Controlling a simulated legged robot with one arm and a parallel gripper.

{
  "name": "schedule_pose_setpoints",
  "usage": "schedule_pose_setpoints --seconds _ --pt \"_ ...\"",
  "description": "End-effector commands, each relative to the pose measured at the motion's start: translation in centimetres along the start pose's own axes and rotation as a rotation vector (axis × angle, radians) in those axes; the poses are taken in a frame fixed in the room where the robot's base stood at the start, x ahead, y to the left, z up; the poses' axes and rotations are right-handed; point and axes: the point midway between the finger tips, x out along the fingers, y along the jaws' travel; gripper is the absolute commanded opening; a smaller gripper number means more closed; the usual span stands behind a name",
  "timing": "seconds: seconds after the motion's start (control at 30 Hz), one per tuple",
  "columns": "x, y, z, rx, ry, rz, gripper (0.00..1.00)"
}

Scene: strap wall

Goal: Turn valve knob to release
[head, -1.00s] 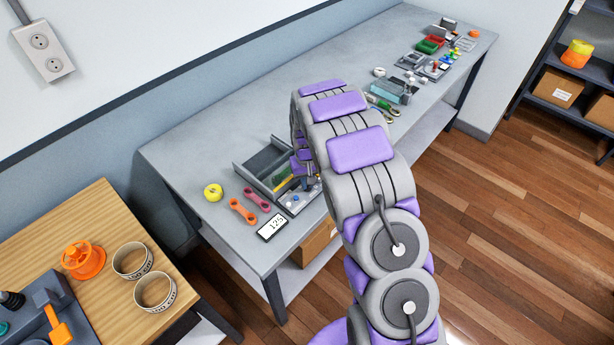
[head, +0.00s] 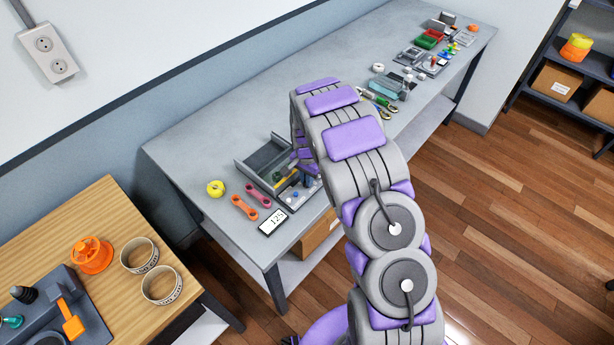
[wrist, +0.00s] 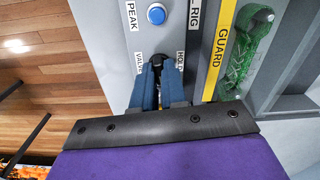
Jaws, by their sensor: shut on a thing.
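The valve knob (wrist: 158,61) is a small dark knob on the grey test rig panel (wrist: 175,35), between labels that read VALVE and HOLD. My gripper (wrist: 157,72) has blue fingers shut on it; the fingers hide most of the knob, so its turn angle cannot be told. A blue button (wrist: 156,14) marked PEAK sits above it. In the head view my gripper (head: 309,177) is over the small rig (head: 290,200) at the near end of the grey bench, partly behind my arm. The display (head: 273,221) beside the rig reads 125.
A yellow GUARD strip and a green see-through piece (wrist: 248,42) lie right of the knob. On the bench (head: 215,135) are a yellow roll (head: 215,188), an orange strap link (head: 244,207) and a pink one (head: 258,194). The bench middle is mostly clear.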

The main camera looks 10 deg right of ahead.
Motion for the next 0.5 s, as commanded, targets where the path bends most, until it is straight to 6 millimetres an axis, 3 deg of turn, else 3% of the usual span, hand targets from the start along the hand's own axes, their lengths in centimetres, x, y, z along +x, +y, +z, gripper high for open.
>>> schedule_pose_setpoints --seconds 0.5 --pt "-0.05 -0.13 0.01 0.150 0.001 -0.002 0.00"
